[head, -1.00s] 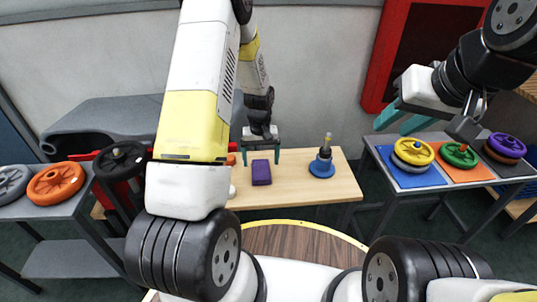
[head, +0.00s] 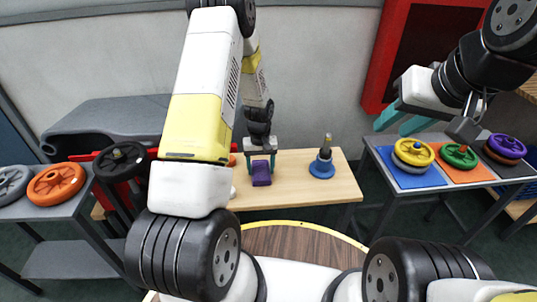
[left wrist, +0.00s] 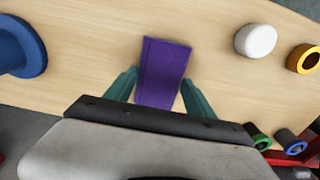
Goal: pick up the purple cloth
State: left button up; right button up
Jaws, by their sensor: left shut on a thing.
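The purple cloth (head: 261,175) is a folded, block-like piece at the middle of the light wooden table (head: 300,190). My left gripper (head: 261,159) is over it from above, one teal finger on each side, shut on it. In the left wrist view the cloth (left wrist: 163,72) lies between the two teal fingertips (left wrist: 159,82). I cannot tell whether its underside touches the table. My right gripper (head: 402,119) hangs at the upper right with its teal fingers apart and nothing seen between them.
A blue-based peg (head: 321,168) stands right of the cloth. A white round piece (left wrist: 255,40) and a yellow ring (left wrist: 303,59) lie nearby. A right-hand table holds coloured discs (head: 414,153); a left-hand grey table holds an orange wheel (head: 56,184).

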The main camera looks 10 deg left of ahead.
aim_at(261, 169)
pick_arm(q)
jog(key=shift+r, duration=0.1)
jog(key=shift+r, duration=0.65)
notch_tip(261, 169, up, 2)
jog(key=shift+w+r, duration=0.1)
jog(key=shift+r, duration=0.05)
jog(key=s+a+r, duration=0.1)
jog(key=s+a, duration=0.1)
jog(key=s, duration=1.4)
jog(key=shift+a, duration=0.25)
jog(key=shift+r, duration=0.1)
